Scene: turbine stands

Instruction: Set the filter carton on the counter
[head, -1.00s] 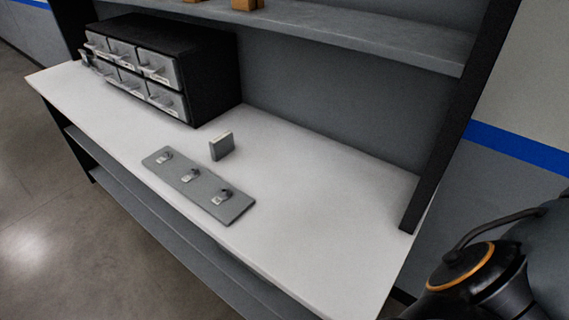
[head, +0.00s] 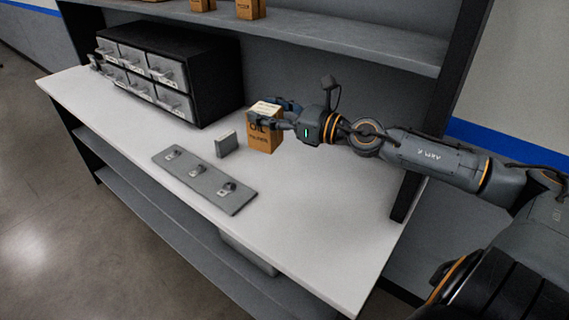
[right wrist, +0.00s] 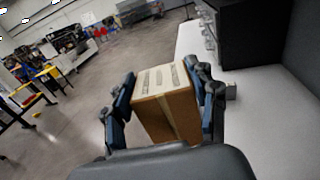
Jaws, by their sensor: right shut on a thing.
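The filter carton (head: 262,139), a brown box with dark lettering and a pale label on top, is at the counter's back middle in the head view. My right gripper (head: 272,113) reaches in from the right and is shut on it near its top. In the right wrist view the carton (right wrist: 168,110) sits between both fingers of the gripper (right wrist: 165,95). The white counter (head: 310,220) lies beneath it; I cannot tell whether the carton's base touches it. My left gripper is not in view.
A small grey block (head: 226,144) stands just left of the carton. A grey plate with metal fittings (head: 204,181) lies in front. A black drawer cabinet (head: 215,80) stands at the back left. A shelf (head: 340,45) with more cartons (head: 250,9) is above. The counter's right part is clear.

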